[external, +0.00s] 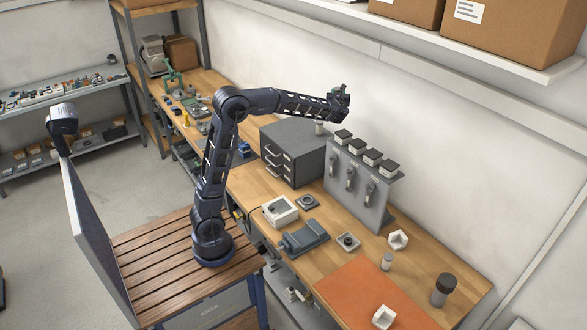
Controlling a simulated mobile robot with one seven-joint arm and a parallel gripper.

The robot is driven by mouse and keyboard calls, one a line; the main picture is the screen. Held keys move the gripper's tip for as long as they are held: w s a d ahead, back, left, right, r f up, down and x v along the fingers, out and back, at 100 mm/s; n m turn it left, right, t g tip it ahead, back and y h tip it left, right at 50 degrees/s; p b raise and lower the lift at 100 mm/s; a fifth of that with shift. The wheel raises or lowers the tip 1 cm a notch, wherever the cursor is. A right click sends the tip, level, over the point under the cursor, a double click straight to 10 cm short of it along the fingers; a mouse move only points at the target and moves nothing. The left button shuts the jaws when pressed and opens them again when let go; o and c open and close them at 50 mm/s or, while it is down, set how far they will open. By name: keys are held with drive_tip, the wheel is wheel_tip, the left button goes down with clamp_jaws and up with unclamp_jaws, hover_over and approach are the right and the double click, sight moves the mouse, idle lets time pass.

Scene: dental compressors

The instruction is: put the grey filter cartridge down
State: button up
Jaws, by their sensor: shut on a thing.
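The grey filter cartridge (319,129) shows as a small pale grey cylinder, upright just below the end of my arm. It is at the top of the grey drawer cabinet (285,165), near its back right corner. I cannot tell whether its bottom touches the cabinet top. My gripper (321,121) is shut on the cartridge; its fingers are small and mostly hidden by my wrist.
A grey stand (360,186) with several dark-topped blocks rises just right of the cabinet. A small grey cylinder (386,262), a dark-capped jar (443,290) and white holders stand near the orange mat (365,290). A shelf with cardboard boxes (515,30) hangs above.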

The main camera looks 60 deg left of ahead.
drive_tip(key=s+a+n+g+y, duration=0.2)
drive_tip(key=s+a+g, duration=0.1)
drive_tip(key=a, duration=1.2)
drive_tip(key=s+a+n+g+y, duration=0.1)
drive_tip(key=s+a+n+g, duration=0.15)
drive_tip(key=a, duration=1.15)
drive_tip(key=shift+m+t, duration=0.25)
drive_tip(key=shift+m, duration=0.2)
drive_tip(key=shift+s+f, duration=0.2)
drive_tip(key=shift+f, duration=12.25)
drive_tip(key=shift+f, duration=0.1)
drive_tip(key=o, duration=1)
hover_over(299, 137)
drive_tip(key=shift+a, duration=0.2)
